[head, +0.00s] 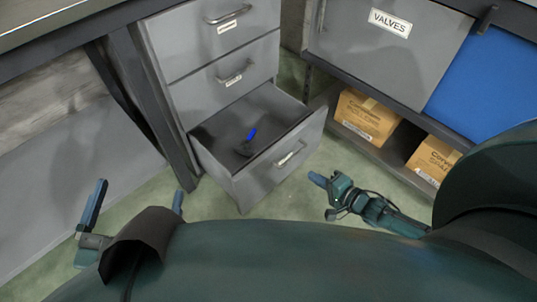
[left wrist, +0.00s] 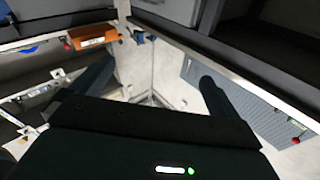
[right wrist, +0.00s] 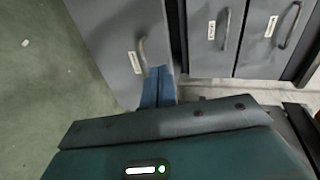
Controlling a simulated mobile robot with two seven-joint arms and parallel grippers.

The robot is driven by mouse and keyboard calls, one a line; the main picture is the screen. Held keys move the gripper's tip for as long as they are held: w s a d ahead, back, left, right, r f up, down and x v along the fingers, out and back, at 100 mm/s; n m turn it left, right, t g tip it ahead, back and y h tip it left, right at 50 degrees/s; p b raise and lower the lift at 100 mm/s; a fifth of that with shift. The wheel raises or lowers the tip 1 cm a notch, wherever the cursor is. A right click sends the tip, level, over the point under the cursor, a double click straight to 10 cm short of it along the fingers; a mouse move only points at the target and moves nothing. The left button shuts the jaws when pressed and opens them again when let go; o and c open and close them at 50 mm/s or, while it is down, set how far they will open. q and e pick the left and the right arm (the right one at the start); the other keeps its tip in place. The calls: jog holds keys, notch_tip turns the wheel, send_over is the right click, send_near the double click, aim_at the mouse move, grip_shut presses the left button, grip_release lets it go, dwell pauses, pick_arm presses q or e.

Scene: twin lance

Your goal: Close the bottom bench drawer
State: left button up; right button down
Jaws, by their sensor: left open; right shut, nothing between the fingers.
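The bottom bench drawer (head: 275,168) is pulled out from the grey bench, with its bar handle (head: 290,153) on the front. A tool with a blue handle (head: 248,140) lies inside it. In the right wrist view the drawer front (right wrist: 112,45) is at the left, with its handle upright in the picture. My right gripper (head: 318,180) is shut and empty, to the right of the drawer front; its blue fingers (right wrist: 158,88) appear near the handle, and contact cannot be told. My left gripper (head: 139,190) is open and empty, left of the drawer; its fingers (left wrist: 150,85) are spread.
Two shut drawers (head: 222,75) sit above the open one. A cabinet labelled VALVES (head: 385,50) stands at the right, with cardboard boxes (head: 365,115) on its low shelf. Green floor (head: 285,206) is clear before the drawer. A bench leg (head: 150,90) stands left.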

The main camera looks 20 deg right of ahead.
jog(key=w+f, duration=0.1)
jog(key=b, duration=0.5)
send_near(275, 152)
notch_tip(275, 152, down, 3)
jog(key=w, duration=0.2)
jog(key=shift+w+a+r+b, duration=0.15)
jog(key=shift+w+a+b, duration=0.2)
jog(key=shift+w, duration=0.25)
jog(key=shift+w+a+r+b, duration=0.1)
jog(key=shift+w+a+b, duration=0.1)
jog(key=shift+w+a, duration=0.25)
jog(key=shift+w+a+r, duration=0.1)
jog(key=shift+w+a, duration=0.15)
jog(key=shift+w, duration=0.6)
pick_arm(q)
jog(key=h, duration=0.1)
jog(key=r+t, duration=0.1)
jog(key=w+r+h, duration=0.1)
jog(key=shift+d+r+m+t+h, duration=0.1)
jog(key=shift+d+m+t+h, duration=0.2)
jog(key=shift+m+t, duration=0.1)
jog(key=shift+w, duration=0.1)
